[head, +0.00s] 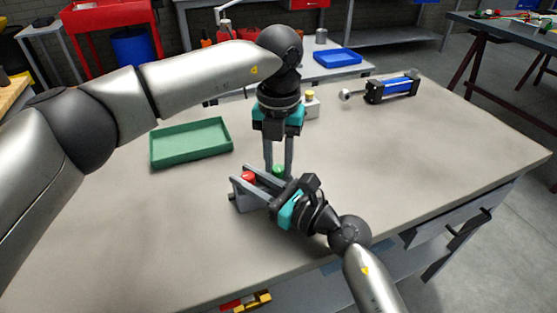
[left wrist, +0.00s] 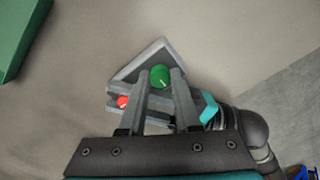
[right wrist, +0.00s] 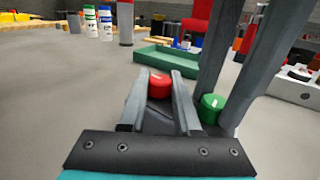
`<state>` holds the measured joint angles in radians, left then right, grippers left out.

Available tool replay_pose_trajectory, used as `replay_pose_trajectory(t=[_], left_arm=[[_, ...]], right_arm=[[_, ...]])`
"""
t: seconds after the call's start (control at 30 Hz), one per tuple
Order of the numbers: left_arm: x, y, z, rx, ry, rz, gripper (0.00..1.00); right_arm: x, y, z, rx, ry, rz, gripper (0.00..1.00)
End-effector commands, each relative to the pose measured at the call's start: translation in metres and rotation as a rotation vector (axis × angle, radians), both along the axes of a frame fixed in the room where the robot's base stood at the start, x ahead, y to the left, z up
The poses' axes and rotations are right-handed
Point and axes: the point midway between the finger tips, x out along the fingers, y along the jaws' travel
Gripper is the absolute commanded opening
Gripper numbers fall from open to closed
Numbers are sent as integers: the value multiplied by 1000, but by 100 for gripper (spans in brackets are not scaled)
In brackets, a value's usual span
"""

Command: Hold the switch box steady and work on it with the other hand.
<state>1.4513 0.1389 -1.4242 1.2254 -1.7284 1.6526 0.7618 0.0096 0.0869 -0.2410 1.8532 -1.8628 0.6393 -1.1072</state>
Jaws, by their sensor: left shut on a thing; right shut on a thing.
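The switch box (head: 243,202) is a small grey box on the table with a red knob (head: 247,176) and a green knob (head: 278,169) on top. My right gripper (head: 243,175) reaches in low from the right and is shut across the box, its fingers on either side of the red knob. In the right wrist view the red knob (right wrist: 159,85) shows between these fingers. My left gripper (head: 279,171) points down from above and is shut on the green knob, which also shows between its fingertips in the left wrist view (left wrist: 160,76). The fingers hide much of the box.
A green tray (head: 190,158) lies empty to the left. A blue and black cylinder (head: 392,88) lies at the back right. The table's right part is clear.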

Motion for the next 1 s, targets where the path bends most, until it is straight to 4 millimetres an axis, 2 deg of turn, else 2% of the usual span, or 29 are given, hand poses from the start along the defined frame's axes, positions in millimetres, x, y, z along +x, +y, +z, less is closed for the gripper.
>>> replay_pose_trajectory(t=[0.07,0.1,0.37,0.6,0.73,0.87,1.0], left_arm=[[-1,-2,1,-5,2,-2,0],[-1,-2,1,-5,2,-3,32],[-1,-1,0,-3,1,-3,62],[-1,-1,0,-2,2,-2,62],[0,-1,9,-3,-1,-2,62],[0,-1,30,-3,-3,-2,62],[0,-1,62,-3,-4,-2,62]], right_arm=[[0,0,0,1,1,0,0],[0,0,0,1,1,0,0],[0,0,0,0,0,0,0],[0,0,0,0,0,0,0],[0,0,0,0,0,0,0],[0,0,0,0,0,0,0],[0,0,0,0,0,0,0]])
